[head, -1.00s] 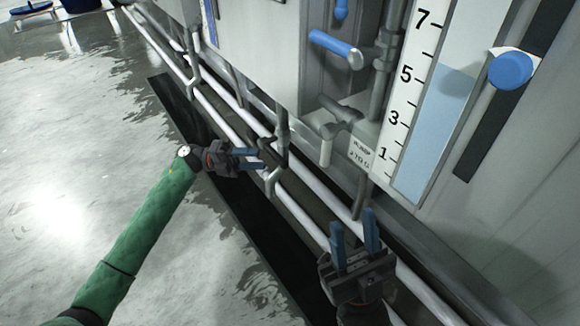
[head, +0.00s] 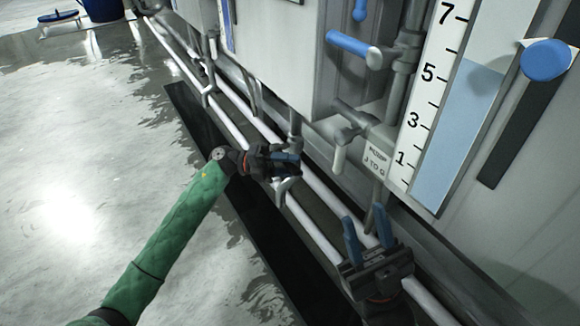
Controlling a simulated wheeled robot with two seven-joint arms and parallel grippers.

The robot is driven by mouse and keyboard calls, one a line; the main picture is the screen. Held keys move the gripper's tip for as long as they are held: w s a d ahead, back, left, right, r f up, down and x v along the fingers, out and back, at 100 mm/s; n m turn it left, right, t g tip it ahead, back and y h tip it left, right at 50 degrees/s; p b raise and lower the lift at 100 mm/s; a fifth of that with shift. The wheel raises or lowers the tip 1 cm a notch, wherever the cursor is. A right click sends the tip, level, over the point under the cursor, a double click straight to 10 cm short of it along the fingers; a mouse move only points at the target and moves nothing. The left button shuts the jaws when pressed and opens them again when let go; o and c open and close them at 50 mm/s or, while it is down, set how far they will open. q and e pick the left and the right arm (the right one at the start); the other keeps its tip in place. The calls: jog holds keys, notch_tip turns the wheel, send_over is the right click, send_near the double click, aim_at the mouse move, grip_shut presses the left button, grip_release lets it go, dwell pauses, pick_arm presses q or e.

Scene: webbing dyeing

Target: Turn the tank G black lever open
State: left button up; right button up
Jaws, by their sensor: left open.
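My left gripper (head: 290,162) reaches in from the left on the green-sleeved arm. It is open, its blue fingers at the vertical pipe (head: 295,126) low on the tank front. The black lever at that pipe is now mostly hidden by the gripper, so I cannot tell whether the fingers touch it or how far it is turned. My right gripper (head: 368,236) is open and empty, fingers pointing up, in front of the low pipes. A label (head: 375,161) reading "J TO G" sits on the fitting at the right.
A white-handled valve (head: 340,158) and a blue-handled valve (head: 349,44) stick out at the right. A level gauge (head: 458,105) and a blue knob (head: 545,60) are further right. Long white pipes (head: 318,235) run low along the tanks. The wet floor (head: 80,150) at left is open.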

pick_arm(q)
grip_shut()
